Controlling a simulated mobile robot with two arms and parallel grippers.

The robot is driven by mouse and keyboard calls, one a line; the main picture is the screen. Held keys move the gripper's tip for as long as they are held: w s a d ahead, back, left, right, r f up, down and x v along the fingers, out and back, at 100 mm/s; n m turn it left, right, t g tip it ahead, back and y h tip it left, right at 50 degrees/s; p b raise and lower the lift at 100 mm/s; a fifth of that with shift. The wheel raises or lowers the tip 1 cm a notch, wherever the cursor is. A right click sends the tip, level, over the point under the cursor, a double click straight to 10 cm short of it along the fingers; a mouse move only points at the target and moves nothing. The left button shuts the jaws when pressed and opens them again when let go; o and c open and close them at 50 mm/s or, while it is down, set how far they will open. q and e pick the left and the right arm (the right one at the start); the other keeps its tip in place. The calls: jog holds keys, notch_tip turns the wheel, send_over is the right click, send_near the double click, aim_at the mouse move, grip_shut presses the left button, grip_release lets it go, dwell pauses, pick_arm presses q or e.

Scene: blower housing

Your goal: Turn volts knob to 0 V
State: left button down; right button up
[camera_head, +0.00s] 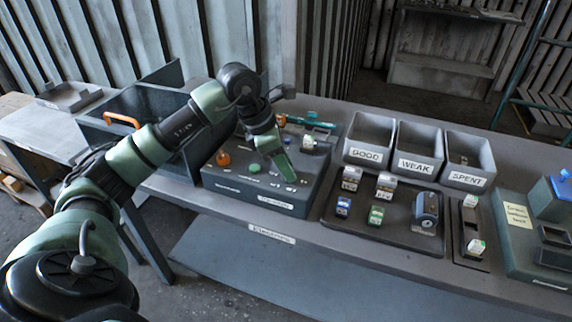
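A dark control box (212,182) with a sloped top stands on the bench. Its top carries an orange knob (223,158), a green button (255,168) and a light grey knob (308,143) at the right. The labels are too small to read, so I cannot tell which is the volts knob or its setting. My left gripper (286,171) points down over the middle of the box's top, close to the surface. Its fingers overlap in this view, so I cannot tell whether they are open or touching anything. It hides part of the panel. My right gripper is not in view.
Grey bins marked GOOD (367,155), WEAK (415,165) and SPENT (467,179) stand right of the box. A dark tray (385,238) before them holds several small blocks. A dark open bin with an orange handle (121,119) stands to the left.

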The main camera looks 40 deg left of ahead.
pick_arm(q)
jog(key=shift+n, duration=0.3)
jog(key=shift+n+t+b, duration=0.3)
jog(key=shift+n+b, duration=0.15)
jog(key=shift+n, duration=0.15)
jog(key=n+y+b, duration=0.1)
jog(key=n, duration=0.2)
jog(key=shift+d+t+y, duration=0.1)
jog(key=shift+t+y, duration=0.2)
jog(key=shift+t, duration=0.1)
jog(key=n, duration=0.2)
jog(key=n+y+b, duration=0.1)
jog(key=n, duration=0.1)
jog(key=shift+d+r+n+y, duration=0.1)
jog(key=shift+n+y, duration=0.2)
jog(key=shift+n+y+b, duration=0.3)
jog(key=shift+n+y, duration=0.2)
jog(key=shift+n, duration=0.7)
jog(key=c, duration=1)
grip_release()
jog(key=shift+s, duration=0.1)
